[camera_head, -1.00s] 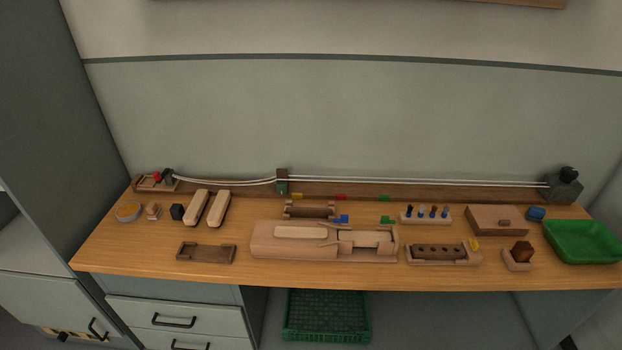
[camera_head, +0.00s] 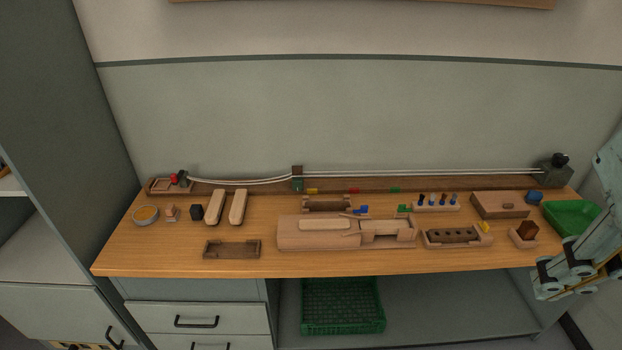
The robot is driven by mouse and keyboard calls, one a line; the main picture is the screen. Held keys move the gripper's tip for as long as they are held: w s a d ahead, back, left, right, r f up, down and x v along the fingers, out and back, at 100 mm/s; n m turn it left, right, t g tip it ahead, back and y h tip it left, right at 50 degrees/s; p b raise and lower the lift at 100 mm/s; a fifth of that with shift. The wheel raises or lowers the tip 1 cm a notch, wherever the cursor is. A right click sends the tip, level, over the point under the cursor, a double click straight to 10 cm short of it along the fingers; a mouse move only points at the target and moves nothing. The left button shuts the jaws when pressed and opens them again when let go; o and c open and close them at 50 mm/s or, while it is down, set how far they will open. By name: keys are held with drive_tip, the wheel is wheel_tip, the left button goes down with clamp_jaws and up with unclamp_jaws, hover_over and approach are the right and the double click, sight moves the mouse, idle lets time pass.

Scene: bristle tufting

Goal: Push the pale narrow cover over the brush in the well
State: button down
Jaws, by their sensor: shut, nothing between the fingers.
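The pale narrow cover (camera_head: 325,224) lies flat on the left part of a long wooden fixture (camera_head: 295,240). Its right end faces the fixture's narrowing guides. To the right of the guides is the well (camera_head: 412,237), and the cover is apart from it. A light brown piece, which seems to be the brush (camera_head: 387,228), sits in the well; its bristles cannot be made out. My gripper (camera_head: 546,280) is at the right edge of the view, in front of the bench's right end. It is shut and empty, well away from the fixture and cover.
Two pale rounded blocks (camera_head: 238,207) and a dark tray (camera_head: 232,250) lie left of the fixture. A holed block (camera_head: 455,236), a peg rack (camera_head: 436,207) and a wooden box (camera_head: 500,205) stand to its right. A green tray (camera_head: 570,216) is near my arm. Bare bench shows at front left.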

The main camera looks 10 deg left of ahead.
drive_tip(key=w+a+f+n+b, duration=0.1)
drive_tip(key=w+a+n, duration=0.15)
drive_tip(key=w, duration=0.35)
drive_tip(key=w+a+f+n+g+b, duration=0.1)
drive_tip(key=w+a, duration=0.2)
drive_tip(key=w, duration=0.3)
drive_tip(key=w+a+f+n+b, duration=0.1)
drive_tip(key=w+a, duration=0.2)
drive_tip(key=w, duration=0.3)
drive_tip(key=w+a+f+n+g+b, duration=0.15)
drive_tip(key=w+a+f+n, duration=0.25)
drive_tip(key=w+a+f, duration=0.75)
drive_tip(key=w+a+f+n+h+p, duration=0.1)
drive_tip(key=w+a+f+n, duration=0.3)
drive_tip(key=a, duration=0.6)
drive_tip(key=w+a+f+n+h+p, duration=0.1)
drive_tip(key=w+a+f+n+p, duration=0.2)
drive_tip(key=a+f, duration=0.5)
drive_tip(key=w+a+f+n+p, duration=0.2)
drive_tip(key=w+a+f+n, duration=0.2)
drive_tip(key=a, duration=0.9)
wheel_tip(320, 180, down, 3)
drive_tip(key=shift+w+r+n+h, duration=0.2)
drive_tip(key=shift+w+n+h, duration=0.15)
drive_tip(key=shift+h, duration=0.05)
drive_tip(key=shift+f+g, duration=0.15)
drive_tip(key=shift+g, duration=0.1)
